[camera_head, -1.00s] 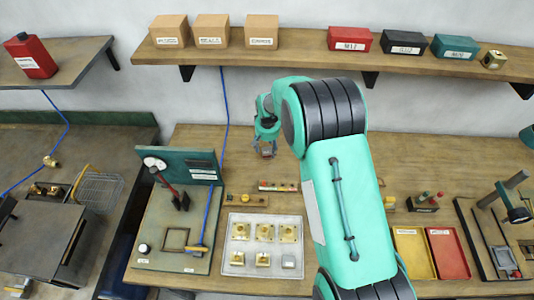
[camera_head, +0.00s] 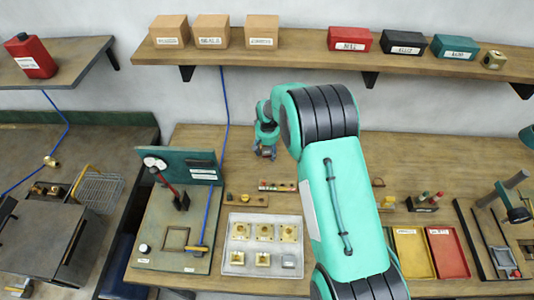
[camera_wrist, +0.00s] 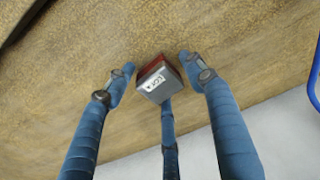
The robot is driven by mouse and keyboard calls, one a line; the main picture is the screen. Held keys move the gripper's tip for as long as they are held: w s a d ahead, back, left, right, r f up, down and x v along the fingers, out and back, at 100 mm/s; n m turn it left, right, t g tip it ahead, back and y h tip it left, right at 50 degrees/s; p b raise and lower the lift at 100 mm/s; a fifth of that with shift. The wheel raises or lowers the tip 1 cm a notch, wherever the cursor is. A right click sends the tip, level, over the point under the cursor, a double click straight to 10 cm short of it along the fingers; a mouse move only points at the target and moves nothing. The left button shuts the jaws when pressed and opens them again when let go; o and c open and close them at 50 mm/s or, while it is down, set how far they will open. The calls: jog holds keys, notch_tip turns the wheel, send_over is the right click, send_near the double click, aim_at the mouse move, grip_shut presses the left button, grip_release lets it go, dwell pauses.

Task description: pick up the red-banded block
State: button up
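My gripper (camera_head: 266,153) is over the back part of the wooden bench, left of my forearm in the head view. In the wrist view, its blue fingers (camera_wrist: 157,75) are spread. A small grey block with a dark red band and a white label (camera_wrist: 155,82) sits between them. Gaps show between the block and the two side fingers. The third finger comes up behind the block's lower edge, and I cannot tell whether it touches. In the head view the block is too small and covered to make out clearly.
A pale tray (camera_head: 240,217) with several brass pieces and a grey block lies in front of my gripper. A green-backed press station (camera_head: 150,235) stands left. Yellow (camera_head: 411,252) and red (camera_head: 447,252) trays lie right. A shelf (camera_head: 300,62) with boxes runs above the bench.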

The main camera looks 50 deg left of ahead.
aim_at(267, 150)
grip_shut()
jog(key=shift+a, duration=0.1)
jog(key=shift+r, duration=0.2)
jog(key=shift+r+b, duration=0.3)
jog(key=shift+r, duration=4.55)
